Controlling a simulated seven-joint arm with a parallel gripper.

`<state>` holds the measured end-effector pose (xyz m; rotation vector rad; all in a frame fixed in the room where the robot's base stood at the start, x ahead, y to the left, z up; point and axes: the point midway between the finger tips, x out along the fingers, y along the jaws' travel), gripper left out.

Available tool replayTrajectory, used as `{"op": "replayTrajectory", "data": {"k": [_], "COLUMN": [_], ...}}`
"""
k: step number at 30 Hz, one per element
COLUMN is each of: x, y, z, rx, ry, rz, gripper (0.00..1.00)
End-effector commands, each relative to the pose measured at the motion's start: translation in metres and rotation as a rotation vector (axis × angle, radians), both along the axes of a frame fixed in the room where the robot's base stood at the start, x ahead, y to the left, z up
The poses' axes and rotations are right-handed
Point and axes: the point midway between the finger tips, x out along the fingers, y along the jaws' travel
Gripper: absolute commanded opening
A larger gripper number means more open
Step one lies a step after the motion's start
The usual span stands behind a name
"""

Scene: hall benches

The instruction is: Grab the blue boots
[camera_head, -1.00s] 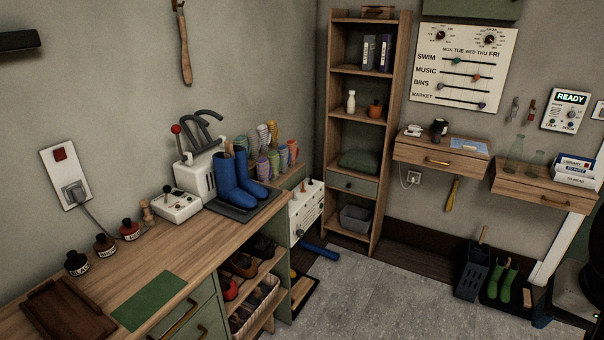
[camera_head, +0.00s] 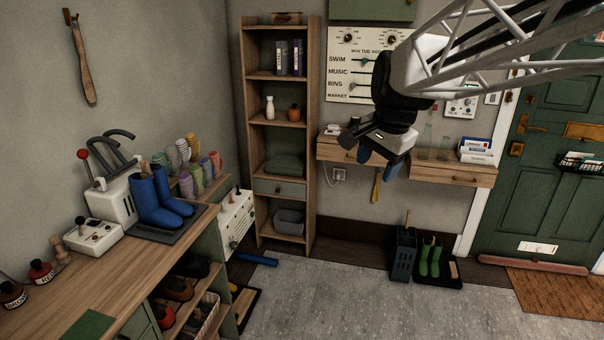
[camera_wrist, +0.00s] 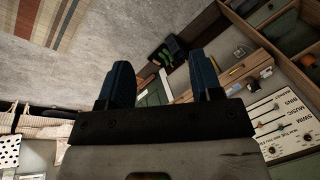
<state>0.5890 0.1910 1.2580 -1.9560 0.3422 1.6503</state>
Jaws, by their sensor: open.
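The blue boots (camera_head: 148,205) stand upright as a pair on a dark mat (camera_head: 172,234) on the wooden bench at the left of the head view. They do not show in the wrist view. My gripper (camera_head: 377,170) hangs from the arm at the right of the head view, in front of the wall drawers and far to the right of the boots. Its two blue fingers are apart and empty; they also show spread in the wrist view (camera_wrist: 160,70).
A white lever machine (camera_head: 118,200) and a control box (camera_head: 92,236) stand left of the boots. Several coloured rolls (camera_head: 188,160) stand behind them. A tall shelf (camera_head: 312,130) stands in the corner. Small green boots (camera_head: 430,258) are on the floor. The middle floor is clear.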

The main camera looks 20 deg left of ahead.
Motion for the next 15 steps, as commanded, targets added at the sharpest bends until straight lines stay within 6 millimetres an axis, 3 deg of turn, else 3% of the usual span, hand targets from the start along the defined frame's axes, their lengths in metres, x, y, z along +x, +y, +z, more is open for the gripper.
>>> {"op": "replayTrajectory", "data": {"k": [15], "x": [0.090], "y": [0.135], "z": [0.008], "rx": [0.110], "ry": [0.073], "rz": [-0.210], "gripper": [0.59]}}
